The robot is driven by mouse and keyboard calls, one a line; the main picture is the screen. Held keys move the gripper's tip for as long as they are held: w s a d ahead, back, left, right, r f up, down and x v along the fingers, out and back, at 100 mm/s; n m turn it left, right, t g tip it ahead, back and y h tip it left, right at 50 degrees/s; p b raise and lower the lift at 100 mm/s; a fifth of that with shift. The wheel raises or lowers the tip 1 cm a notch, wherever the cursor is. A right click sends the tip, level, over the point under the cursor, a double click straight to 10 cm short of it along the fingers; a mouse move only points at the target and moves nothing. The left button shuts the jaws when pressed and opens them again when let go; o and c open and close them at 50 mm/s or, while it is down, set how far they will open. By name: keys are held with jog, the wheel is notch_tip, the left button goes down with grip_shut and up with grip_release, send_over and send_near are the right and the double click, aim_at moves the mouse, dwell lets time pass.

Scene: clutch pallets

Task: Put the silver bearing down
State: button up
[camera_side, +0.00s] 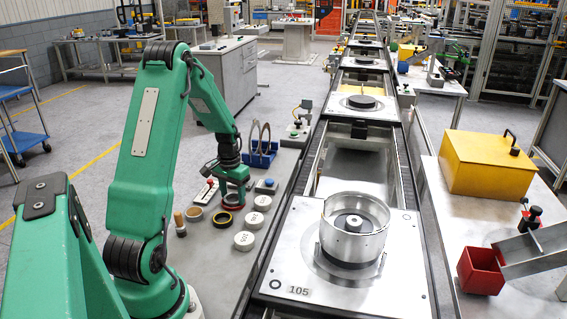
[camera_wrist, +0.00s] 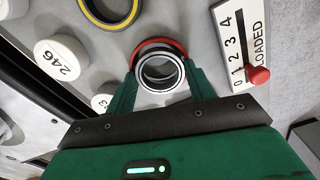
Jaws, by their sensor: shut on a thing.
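The silver bearing (camera_wrist: 161,88) is a shiny ring with a dark inner band, seen in the wrist view between the fingertips of my gripper (camera_wrist: 161,80). My gripper is shut on it. A red ring (camera_wrist: 160,43) shows just behind the bearing, partly covered by it; I cannot tell whether they touch. In the side view my gripper (camera_side: 233,190) points down low over the grey bench, at the red ring (camera_side: 231,206). The bearing cannot be made out there.
A black and yellow ring (camera_side: 222,220), a tan ring (camera_side: 193,214) and several white round caps (camera_side: 244,241) lie close by. A numbered slider board (camera_wrist: 242,45) with a red knob is beside the gripper. A blue rack (camera_side: 261,157) stands behind. The conveyor pallet (camera_side: 300,245) is to the right.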

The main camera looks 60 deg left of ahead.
jog(key=shift+f, duration=0.4)
jog(key=o, duration=1.1)
jog(key=shift+c, duration=0.2)
jog(key=shift+r, duration=0.1)
jog(key=shift+o, duration=0.3)
jog(key=shift+r, duration=0.2)
notch_tip(320, 180, up, 13)
jog(key=shift+f, duration=0.1)
